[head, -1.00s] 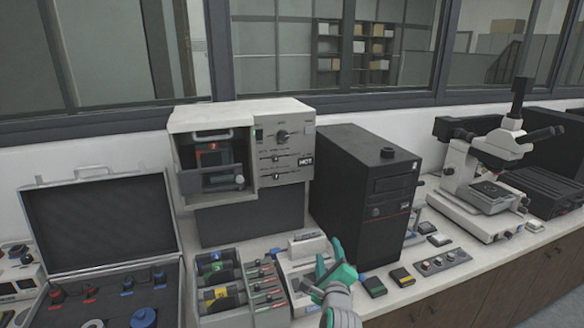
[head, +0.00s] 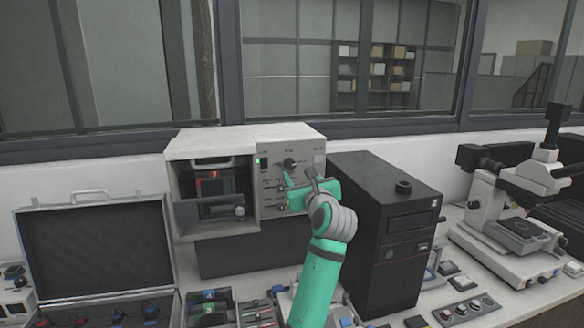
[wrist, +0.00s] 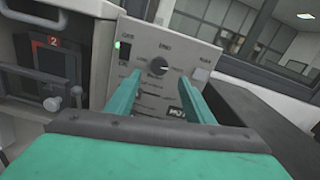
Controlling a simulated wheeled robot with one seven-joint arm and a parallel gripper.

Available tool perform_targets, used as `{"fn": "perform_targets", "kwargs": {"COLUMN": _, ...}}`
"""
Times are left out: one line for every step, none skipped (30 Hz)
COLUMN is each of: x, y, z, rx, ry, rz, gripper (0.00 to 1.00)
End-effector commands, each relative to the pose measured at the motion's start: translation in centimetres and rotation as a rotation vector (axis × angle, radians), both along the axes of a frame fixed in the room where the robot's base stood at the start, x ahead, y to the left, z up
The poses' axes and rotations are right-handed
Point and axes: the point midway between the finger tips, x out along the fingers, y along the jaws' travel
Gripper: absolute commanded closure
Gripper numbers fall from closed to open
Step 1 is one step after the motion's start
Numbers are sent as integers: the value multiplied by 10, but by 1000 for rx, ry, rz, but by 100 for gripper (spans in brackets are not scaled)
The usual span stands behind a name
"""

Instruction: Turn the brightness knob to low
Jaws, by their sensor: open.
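A dark round knob (head: 290,163) sits on the upper front panel (head: 262,148) of the pale press unit. The wrist view shows this knob (wrist: 158,67) with a light pointer mark and small lettering I cannot read, so I cannot tell whether it is the brightness knob. My gripper (head: 298,177) is open and empty in front of the panel. In the wrist view its fingertips (wrist: 160,77) frame the knob from left and right, slightly below it, and appear apart from it. My gripper hides part of the sliders and the display below.
A black computer tower (head: 385,225) stands close at the right of the press unit. A microscope (head: 515,205) and a small knob strip (head: 467,309) are further right. An open case (head: 95,245) lies at the left. A green light (wrist: 117,44) glows on the panel.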

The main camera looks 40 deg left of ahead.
Motion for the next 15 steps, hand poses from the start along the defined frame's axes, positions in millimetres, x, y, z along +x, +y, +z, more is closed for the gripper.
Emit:
{"fn": "perform_targets", "kwargs": {"x": 6, "y": 8, "z": 0, "rx": -1, "ry": 1, "rz": 1, "gripper": 52}}
{"fn": "perform_targets", "kwargs": {"x": 10, "y": 12, "z": 0, "rx": -2, "ry": 1, "rz": 2, "gripper": 52}}
{"fn": "perform_targets", "kwargs": {"x": 14, "y": 18, "z": 0, "rx": -2, "ry": 0, "rz": 2, "gripper": 52}}
{"fn": "perform_targets", "kwargs": {"x": 18, "y": 22, "z": 0, "rx": -2, "ry": -1, "rz": 2, "gripper": 52}}
{"fn": "perform_targets", "kwargs": {"x": 22, "y": 26, "z": -1, "rx": -3, "ry": 0, "rz": 2, "gripper": 52}}
{"fn": "perform_targets", "kwargs": {"x": 26, "y": 31, "z": -1, "rx": -2, "ry": 1, "rz": 2, "gripper": 52}}
{"fn": "perform_targets", "kwargs": {"x": 29, "y": 35, "z": 0, "rx": -2, "ry": 0, "rz": 2, "gripper": 52}}
{"fn": "perform_targets", "kwargs": {"x": 32, "y": 39, "z": 0, "rx": -2, "ry": 0, "rz": 1, "gripper": 52}}
{"fn": "perform_targets", "kwargs": {"x": 36, "y": 43, "z": 0, "rx": -3, "ry": 0, "rz": 2, "gripper": 52}}
{"fn": "perform_targets", "kwargs": {"x": 38, "y": 46, "z": -1, "rx": -3, "ry": 0, "rz": 2, "gripper": 52}}
{"fn": "perform_targets", "kwargs": {"x": 41, "y": 49, "z": 0, "rx": -2, "ry": -1, "rz": 1, "gripper": 52}}
{"fn": "perform_targets", "kwargs": {"x": 43, "y": 53, "z": 0, "rx": -2, "ry": -1, "rz": 2, "gripper": 52}}
{"fn": "perform_targets", "kwargs": {"x": 45, "y": 55, "z": 0, "rx": -2, "ry": -1, "rz": 2, "gripper": 52}}
{"fn": "perform_targets", "kwargs": {"x": 47, "y": 57, "z": 0, "rx": -2, "ry": -1, "rz": 2, "gripper": 52}}
{"fn": "perform_targets", "kwargs": {"x": 49, "y": 59, "z": 0, "rx": -1, "ry": -1, "rz": 1, "gripper": 52}}
